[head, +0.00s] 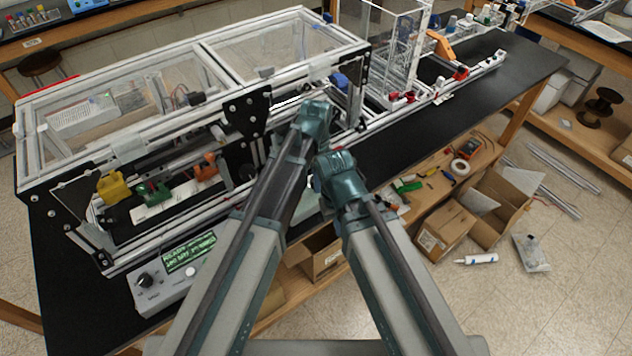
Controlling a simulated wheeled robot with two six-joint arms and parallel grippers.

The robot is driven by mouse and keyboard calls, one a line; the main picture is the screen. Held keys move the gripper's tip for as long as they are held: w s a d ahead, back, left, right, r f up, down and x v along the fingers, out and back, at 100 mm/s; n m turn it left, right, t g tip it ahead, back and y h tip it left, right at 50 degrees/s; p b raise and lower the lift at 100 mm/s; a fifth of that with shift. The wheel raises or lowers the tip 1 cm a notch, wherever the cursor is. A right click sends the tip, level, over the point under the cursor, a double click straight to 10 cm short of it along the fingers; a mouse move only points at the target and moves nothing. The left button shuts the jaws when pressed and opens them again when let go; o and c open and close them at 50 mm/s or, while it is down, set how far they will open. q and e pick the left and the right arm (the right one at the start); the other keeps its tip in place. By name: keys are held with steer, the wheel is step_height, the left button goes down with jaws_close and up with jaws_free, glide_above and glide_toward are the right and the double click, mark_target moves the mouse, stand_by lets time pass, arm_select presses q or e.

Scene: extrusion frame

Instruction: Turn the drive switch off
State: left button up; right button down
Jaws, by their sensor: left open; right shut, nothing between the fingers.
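The drive switch cannot be picked out with certainty in the head view. A grey control box (170,277) stands at the front left of the black bench, with a black knob (146,281), a lit green display (190,252) and a round white button (190,271). The extrusion frame (200,60) with clear panels stands behind it. My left gripper (320,112) is at the frame's front right corner, open. My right gripper (334,166) is just below and nearer, shut and empty. The fingers of both are largely hidden by my wrists. Both grippers are well right of the control box.
Yellow, green and orange blocks (113,188) sit inside the frame's front. A clear-walled unit and a rail (455,82) lie right along the black bench (520,62). The lower shelf holds tools and tape (460,167). Cardboard boxes (443,232) stand below.

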arm_select(q)
jaws_close()
stand_by(0.4)
steer(key=n, duration=1.3)
steer(key=shift+n, duration=2.4)
